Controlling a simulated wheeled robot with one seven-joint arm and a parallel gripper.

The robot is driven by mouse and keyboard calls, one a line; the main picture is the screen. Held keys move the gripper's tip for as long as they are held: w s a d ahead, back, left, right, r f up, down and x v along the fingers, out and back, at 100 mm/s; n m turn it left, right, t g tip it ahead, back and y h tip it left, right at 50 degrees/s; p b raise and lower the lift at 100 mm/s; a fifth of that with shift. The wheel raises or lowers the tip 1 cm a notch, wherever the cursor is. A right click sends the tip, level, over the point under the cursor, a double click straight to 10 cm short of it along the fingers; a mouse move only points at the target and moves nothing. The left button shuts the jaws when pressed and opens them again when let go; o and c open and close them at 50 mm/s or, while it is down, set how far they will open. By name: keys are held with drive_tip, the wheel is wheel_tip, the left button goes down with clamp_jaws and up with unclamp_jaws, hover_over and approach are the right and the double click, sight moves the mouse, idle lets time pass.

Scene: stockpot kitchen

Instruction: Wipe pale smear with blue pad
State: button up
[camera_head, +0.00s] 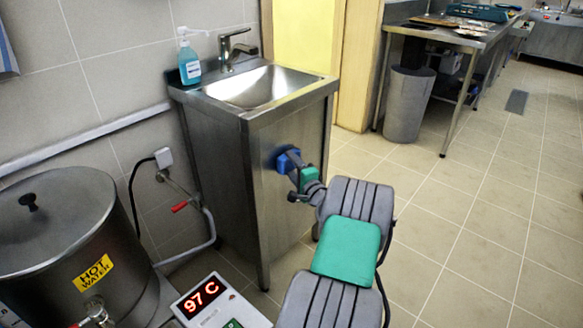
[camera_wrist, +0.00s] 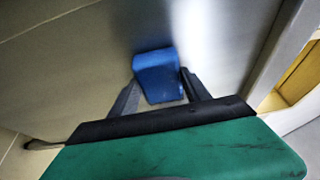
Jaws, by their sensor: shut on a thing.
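The blue pad (camera_head: 288,160) is held at the end of my arm, against or very close to the side panel of the steel sink cabinet (camera_head: 262,190). My gripper (camera_head: 297,172) is shut on it. In the wrist view the blue pad (camera_wrist: 157,75) sits between the two dark fingers of my gripper (camera_wrist: 158,92), with the steel panel (camera_wrist: 215,45) right behind it. I cannot make out the pale smear in either view; the pad and gripper may cover it. Whether the pad touches the panel is not certain.
A hot-water pot (camera_head: 60,240) and a display reading 97 C (camera_head: 205,296) stand at the lower left, close to my arm. A soap bottle (camera_head: 188,62) stands by the sink basin (camera_head: 262,88). A grey bin (camera_head: 408,105) is under a table at the back. The tiled floor at right is clear.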

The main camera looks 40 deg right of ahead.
drive_tip(key=shift+d+f+b, duration=0.15)
drive_tip(key=shift+d+b, duration=0.15)
drive_tip(key=shift+d, duration=0.15)
drive_tip(key=d, duration=0.2)
drive_tip(key=d+b, duration=0.1)
drive_tip(key=d, duration=0.1)
drive_tip(key=w+d+b, duration=0.1)
drive_tip(key=d, duration=0.1)
drive_tip(key=shift+d+r, duration=0.2)
drive_tip(key=shift+b, duration=0.3)
drive_tip(key=s, duration=0.6)
drive_tip(key=shift+d, duration=0.25)
drive_tip(key=shift+f, duration=0.1)
drive_tip(key=shift+s+d, duration=0.15)
drive_tip(key=shift+s, duration=1.35)
